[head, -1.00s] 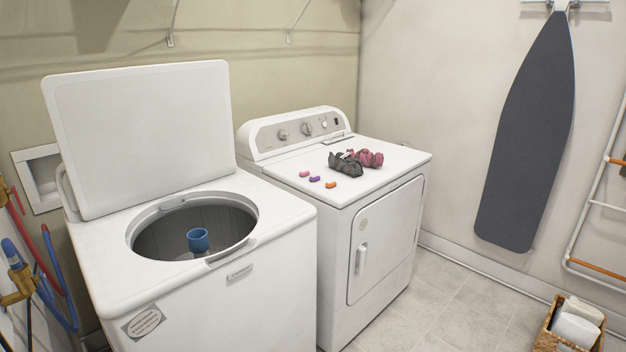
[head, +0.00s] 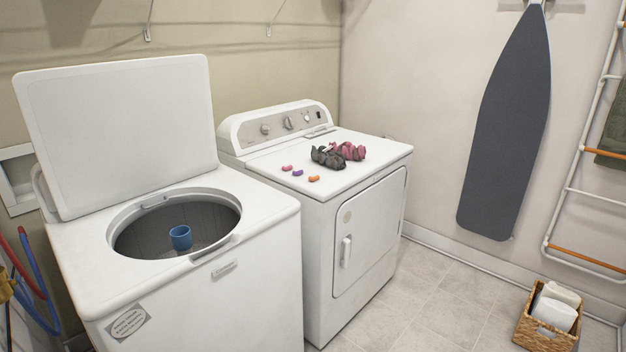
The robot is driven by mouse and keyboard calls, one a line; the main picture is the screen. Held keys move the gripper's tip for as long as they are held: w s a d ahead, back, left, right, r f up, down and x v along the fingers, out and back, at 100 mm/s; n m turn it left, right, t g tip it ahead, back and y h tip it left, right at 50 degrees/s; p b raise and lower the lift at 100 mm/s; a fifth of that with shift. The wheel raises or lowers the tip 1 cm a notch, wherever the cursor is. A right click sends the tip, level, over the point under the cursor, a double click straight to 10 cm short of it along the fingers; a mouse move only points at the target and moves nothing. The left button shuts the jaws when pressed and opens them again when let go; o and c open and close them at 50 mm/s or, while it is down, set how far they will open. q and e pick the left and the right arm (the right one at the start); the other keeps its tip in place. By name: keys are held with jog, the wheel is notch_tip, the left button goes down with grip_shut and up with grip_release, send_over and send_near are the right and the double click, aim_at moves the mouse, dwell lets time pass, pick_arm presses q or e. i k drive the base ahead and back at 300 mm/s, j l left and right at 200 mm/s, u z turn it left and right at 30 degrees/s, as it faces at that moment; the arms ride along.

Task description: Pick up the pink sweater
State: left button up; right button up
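A crumpled pink cloth (head: 351,151), which looks like the pink sweater, lies on top of the white dryer (head: 372,156). A crumpled dark grey cloth (head: 326,158) lies right against it on the left and front, and hides part of it. Neither of my grippers shows in the head view.
Several small pink, purple and orange items, such as the orange one (head: 314,178), lie on the dryer's left front. A white washer (head: 70,250) with its lid (head: 118,130) raised stands left of the dryer. An ironing board (head: 507,125) hangs on the wall. A wicker basket (head: 530,328) sits on the floor (head: 440,295).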

aim_at(351, 151)
jog(key=i+l+u, duration=0.2)
jog(key=u, duration=0.15)
jog(key=i+l+u, duration=0.25)
jog(key=u, duration=0.15)
jog(key=i+l+u, duration=0.15)
jog(key=l+u, duration=0.2)
